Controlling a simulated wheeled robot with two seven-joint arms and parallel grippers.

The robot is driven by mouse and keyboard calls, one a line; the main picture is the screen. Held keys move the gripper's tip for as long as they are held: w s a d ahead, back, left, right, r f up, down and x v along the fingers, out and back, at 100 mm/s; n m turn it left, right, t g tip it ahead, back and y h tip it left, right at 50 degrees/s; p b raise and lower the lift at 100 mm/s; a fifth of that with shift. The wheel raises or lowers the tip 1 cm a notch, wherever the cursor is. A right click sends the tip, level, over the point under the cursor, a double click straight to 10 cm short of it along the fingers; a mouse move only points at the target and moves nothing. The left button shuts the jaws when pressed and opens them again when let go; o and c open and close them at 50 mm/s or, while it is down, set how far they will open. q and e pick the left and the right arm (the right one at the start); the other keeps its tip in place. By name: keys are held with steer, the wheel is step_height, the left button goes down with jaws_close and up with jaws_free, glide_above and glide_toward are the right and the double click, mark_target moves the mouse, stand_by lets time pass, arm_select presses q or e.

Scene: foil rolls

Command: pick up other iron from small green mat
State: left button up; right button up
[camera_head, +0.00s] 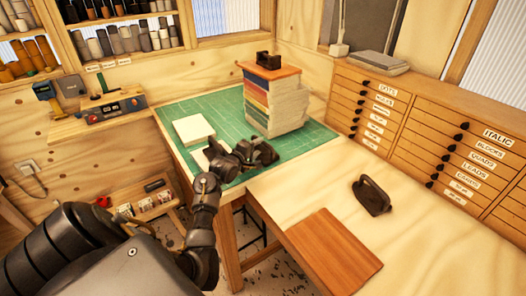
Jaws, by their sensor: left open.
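A dark iron-like tool (372,196) with a handle stands on the pale bench top, right of the brown board. The green mat (180,110) covers the far table; no separate small mat can be made out. My left gripper (268,154) is over the near edge of this mat, in front of the stack of books. It looks open, and no held object can be made out. A second iron on the mat is not clearly visible; the dark gripper hides part of that area. My right gripper is out of view.
A tall stack of books (275,103) stands on the mat with a small dark object (268,60) on top. White pads (193,130) lie left of it. A brown board (332,250) lies on the near bench. Drawer cabinets (470,160) line the right side.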

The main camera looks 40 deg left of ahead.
mark_target(263, 143)
arm_select(q)
steer(key=shift+w, duration=0.1)
steer(key=shift+w+r, duration=0.15)
steer(key=shift+w, duration=0.15)
steer(key=p+x, duration=0.1)
steer(key=x, duration=0.2)
steer(key=shift+w+a, duration=0.2)
steer(key=shift+w+f, duration=0.25)
steer(key=shift+w, duration=0.25)
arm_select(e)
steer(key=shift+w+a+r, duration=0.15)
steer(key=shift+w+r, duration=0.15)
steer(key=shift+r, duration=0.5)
arm_select(q)
jaws_close()
